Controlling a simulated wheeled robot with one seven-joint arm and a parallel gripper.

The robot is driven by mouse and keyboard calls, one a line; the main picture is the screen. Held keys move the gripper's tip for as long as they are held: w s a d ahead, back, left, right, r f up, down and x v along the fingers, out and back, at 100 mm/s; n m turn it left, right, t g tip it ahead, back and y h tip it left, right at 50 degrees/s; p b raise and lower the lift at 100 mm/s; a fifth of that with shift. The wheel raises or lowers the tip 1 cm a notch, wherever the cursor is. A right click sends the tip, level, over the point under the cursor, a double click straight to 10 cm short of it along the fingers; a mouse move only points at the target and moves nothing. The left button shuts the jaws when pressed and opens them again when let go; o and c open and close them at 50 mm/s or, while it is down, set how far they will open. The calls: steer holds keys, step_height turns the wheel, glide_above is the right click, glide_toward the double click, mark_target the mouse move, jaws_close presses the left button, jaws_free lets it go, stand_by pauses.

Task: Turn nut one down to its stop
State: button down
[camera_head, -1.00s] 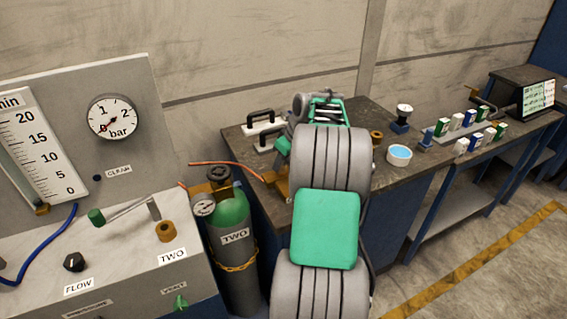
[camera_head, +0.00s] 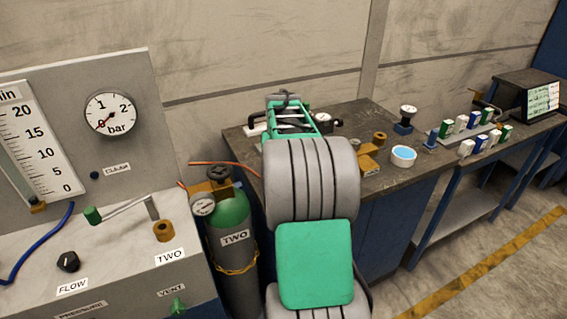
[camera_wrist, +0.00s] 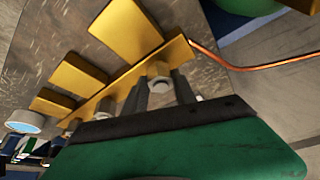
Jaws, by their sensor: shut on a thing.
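In the wrist view a brass bar with several brass blocks (camera_wrist: 130,29) lies on the grey bench, and a copper tube (camera_wrist: 240,68) leaves its right end. A pale grey nut (camera_wrist: 160,83) sits against the bar's edge, between the grey fingers of my gripper (camera_wrist: 160,90). My gripper is shut on this nut; no label on it shows. Another pale nut (camera_wrist: 103,115) is farther left along the bar. In the head view my arm hides the gripper and the held nut. A brass block (camera_head: 369,162) shows right of the arm.
Left of the arm stand the green cylinder marked TWO (camera_head: 236,213) and the gauge panel (camera_head: 126,69). Right of the arm are a brass ring (camera_head: 379,138), a blue-filled dish (camera_head: 403,156) and a rack of small boxes (camera_head: 466,126). The floor at right is clear.

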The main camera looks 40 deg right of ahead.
steer(key=shift+m+h, duration=0.3)
steer(key=shift+m, duration=0.2)
steer(key=shift+r, duration=0.1)
steer(key=c, duration=1)
jaws_free()
steer(key=v, duration=0.7)
steer(key=shift+r, duration=0.35)
steer(key=shift+a, duration=0.15)
